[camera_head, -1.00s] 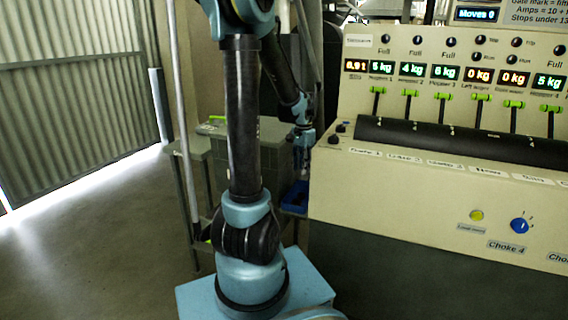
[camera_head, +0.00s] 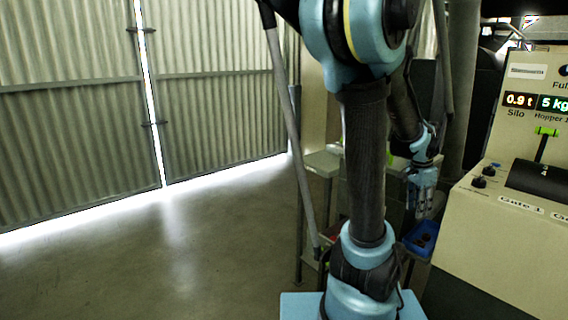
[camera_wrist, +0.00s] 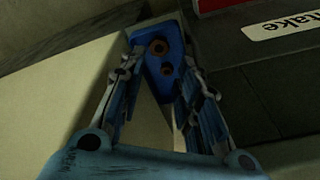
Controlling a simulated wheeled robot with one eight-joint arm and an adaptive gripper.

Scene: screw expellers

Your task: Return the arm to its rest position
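My arm rises in front of the head camera, and my gripper (camera_head: 424,205) hangs at its far end, beside the left end of the cream control panel (camera_head: 525,255). In the wrist view my gripper (camera_wrist: 162,62) has its two fingers apart with nothing held between them. Beyond the fingertips is a small blue tray (camera_wrist: 161,35) with a couple of round brown holes or pieces in it. The tray also shows in the head view (camera_head: 411,246), just below my gripper. Part of the tray is hidden by the fingers in the wrist view.
The panel carries a lit display (camera_head: 518,100), a green-handled lever (camera_head: 546,132) and dark knobs (camera_head: 478,182). A grey bench (camera_head: 322,161) stands behind my arm. A corrugated metal door (camera_head: 215,90) closes the left side. The concrete floor (camera_head: 150,265) at left is clear.

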